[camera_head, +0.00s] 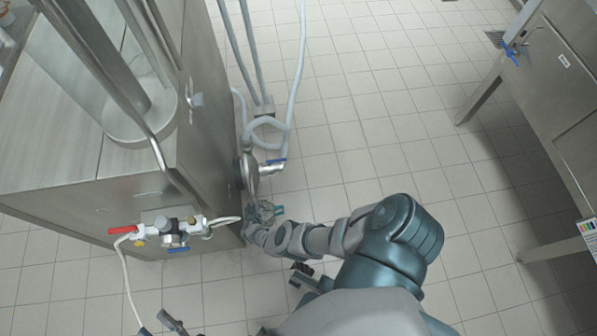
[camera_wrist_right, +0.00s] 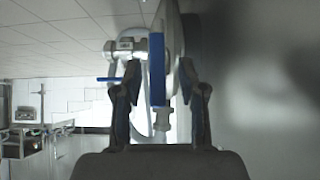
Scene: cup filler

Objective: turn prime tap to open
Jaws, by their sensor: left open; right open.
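A metal tap with a blue lever (camera_head: 275,163) sticks out from the right side of the steel machine, beside a round fitting; I take it as the prime tap. My right gripper (camera_head: 266,210) is open close below it. In the right wrist view, a blue upright lever (camera_wrist_right: 156,68) stands in the gap between the open fingers of the right gripper (camera_wrist_right: 161,92). Contact cannot be told. A metal valve body (camera_wrist_right: 125,46) with a second blue handle lies beyond the left finger. My left gripper (camera_head: 158,326) is open at the bottom edge, partly cut off.
A valve cluster (camera_head: 172,232) with red and blue handles sits on the machine's near face. Grey hoses (camera_head: 270,122) hang beside the machine. A steel cabinet (camera_head: 560,90) stands at the right. The tiled floor (camera_head: 380,130) between is clear.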

